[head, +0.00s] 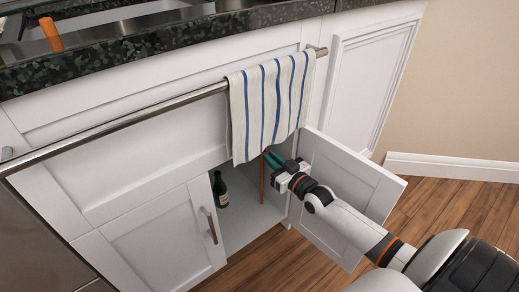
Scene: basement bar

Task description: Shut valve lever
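My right gripper (273,160) reaches into the open cabinet under the counter, close to an upright copper-coloured pipe (262,180). Its dark teal fingertips are beside the pipe, just under the hanging towel. I cannot tell whether they touch anything or how far apart they are. No valve lever can be made out; the towel and the gripper cover the upper part of the pipe. My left gripper is out of view.
A striped towel (268,100) hangs from a metal rail (130,107) over the opening. The right cabinet door (350,180) stands open beside my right arm; the left door (165,238) is also in view. A dark bottle (220,190) stands inside. Wood floor (275,262) is clear in front.

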